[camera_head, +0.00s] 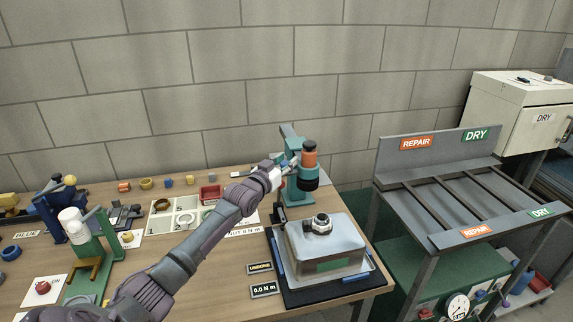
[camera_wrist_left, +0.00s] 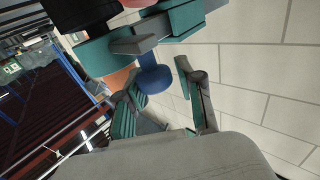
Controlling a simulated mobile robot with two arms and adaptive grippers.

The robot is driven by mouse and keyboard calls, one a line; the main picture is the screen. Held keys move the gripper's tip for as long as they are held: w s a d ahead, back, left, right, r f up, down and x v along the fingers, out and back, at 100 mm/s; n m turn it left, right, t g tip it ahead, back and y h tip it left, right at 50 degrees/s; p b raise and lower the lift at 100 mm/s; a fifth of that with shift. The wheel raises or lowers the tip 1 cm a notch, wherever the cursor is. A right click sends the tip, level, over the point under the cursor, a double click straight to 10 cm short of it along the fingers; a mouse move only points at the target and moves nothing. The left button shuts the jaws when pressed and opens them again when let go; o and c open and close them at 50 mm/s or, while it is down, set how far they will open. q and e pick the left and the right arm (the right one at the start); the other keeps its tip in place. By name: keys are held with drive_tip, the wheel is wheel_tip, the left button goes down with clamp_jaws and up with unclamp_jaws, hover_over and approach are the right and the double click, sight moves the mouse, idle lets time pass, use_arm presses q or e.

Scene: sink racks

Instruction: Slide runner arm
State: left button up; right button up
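The runner arm stands at the back of the bench as a teal post and bracket (camera_head: 292,141), carrying an upright tool (camera_head: 309,158) with an orange and black body and a teal collar. My left gripper (camera_head: 286,165) is beside the tool's left side. In the left wrist view, my left gripper (camera_wrist_left: 157,88) has its fingers spread, with a blue rounded knob (camera_wrist_left: 153,78) between or just beyond the tips. Teal and grey parts of the runner (camera_wrist_left: 150,45) fill the top. I cannot tell whether the fingers touch the knob. My right gripper is not in view.
A grey housing with a nut on top (camera_head: 325,245) sits in a tray below the tool at the front right. A parts tray (camera_head: 180,217), a green press (camera_head: 92,255) and small pieces lie to the left. A rack marked REPAIR and DRY (camera_head: 440,185) stands right.

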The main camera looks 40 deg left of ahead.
use_arm(q)
drive_tip(key=shift+o, duration=1.3)
drive_tip(key=shift+a, duration=0.15)
drive_tip(key=shift+s+f, duration=0.1)
drive_tip(key=s+d, duration=0.1)
drive_tip(key=s, duration=1.1)
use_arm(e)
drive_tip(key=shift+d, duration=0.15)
